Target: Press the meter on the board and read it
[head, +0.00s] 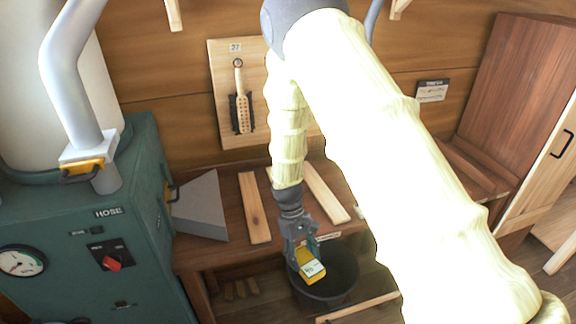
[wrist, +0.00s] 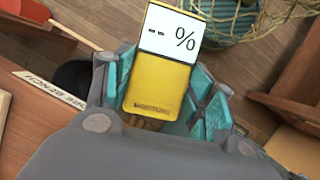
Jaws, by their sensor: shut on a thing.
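My gripper (head: 302,240) is shut on a yellow meter (head: 312,268), with its teal pads on both sides of it in the wrist view. The meter (wrist: 160,85) has a white display reading "-- %", with no number. In the head view it hangs in front of the bench, over a dark bucket, apart from any board. The meter's far tip is not clearly visible.
The dark bucket (head: 345,290) stands on the floor below the gripper. A green machine (head: 80,230) stands left. A wall panel (head: 222,80) holds a brush-like tool. A netted basket (wrist: 240,22) shows in the wrist view.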

